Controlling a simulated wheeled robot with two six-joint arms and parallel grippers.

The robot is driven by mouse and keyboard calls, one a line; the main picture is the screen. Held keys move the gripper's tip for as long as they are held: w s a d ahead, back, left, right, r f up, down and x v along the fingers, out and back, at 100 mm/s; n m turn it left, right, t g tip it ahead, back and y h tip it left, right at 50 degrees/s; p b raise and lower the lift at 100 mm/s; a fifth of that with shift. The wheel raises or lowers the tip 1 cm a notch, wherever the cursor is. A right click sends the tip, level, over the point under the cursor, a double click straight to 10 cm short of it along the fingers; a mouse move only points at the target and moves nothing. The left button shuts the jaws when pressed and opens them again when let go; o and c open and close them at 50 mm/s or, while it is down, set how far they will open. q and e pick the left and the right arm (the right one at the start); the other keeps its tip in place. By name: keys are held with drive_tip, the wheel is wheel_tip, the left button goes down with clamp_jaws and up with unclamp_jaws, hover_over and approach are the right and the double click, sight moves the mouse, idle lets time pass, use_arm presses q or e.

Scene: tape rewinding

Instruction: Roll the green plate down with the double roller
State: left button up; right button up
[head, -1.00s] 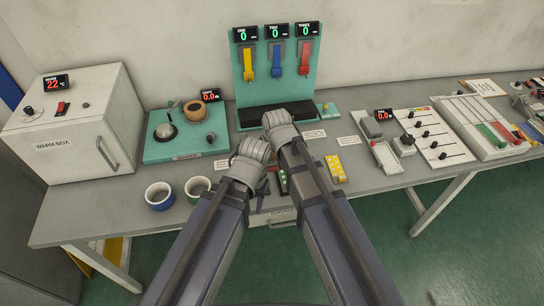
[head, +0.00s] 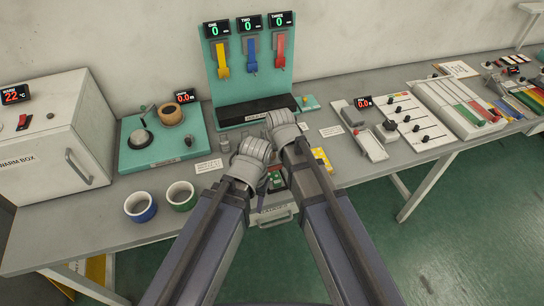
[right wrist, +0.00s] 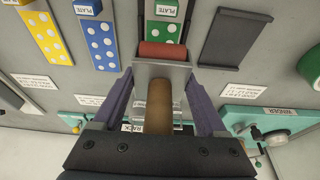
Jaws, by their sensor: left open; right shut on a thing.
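The double roller shows in the right wrist view, with a red roller (right wrist: 162,50), a metal bracket and a brown handle (right wrist: 159,105). My right gripper (right wrist: 160,92) is shut on it, its fingers on either side of the handle. The green plate (right wrist: 161,32) with white dots lies just beyond the red roller, whose bracket hides its near end; I cannot tell whether they touch. In the head view my right gripper (head: 284,130) is over the bench, and my left gripper (head: 250,160) is beside it, open, with its fingertips hidden. The arms hide most of the plate there.
A blue plate (right wrist: 101,42) and a yellow plate (right wrist: 48,38) lie beside the green one, with an empty dark pad (right wrist: 235,38) on its other side. Two cups (head: 140,206) stand at the bench's front left. A teal tape stand (head: 250,75) rises behind my grippers.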

sight(272, 173)
drive_tip(key=shift+f+b, duration=1.55)
drive_tip(key=shift+f, duration=0.25)
drive_tip(key=shift+f+b, duration=0.35)
drive_tip(key=shift+w, duration=0.1)
drive_tip(key=shift+w+a, duration=0.3)
drive_tip(key=shift+w, duration=0.4)
drive_tip(key=shift+w, duration=0.15)
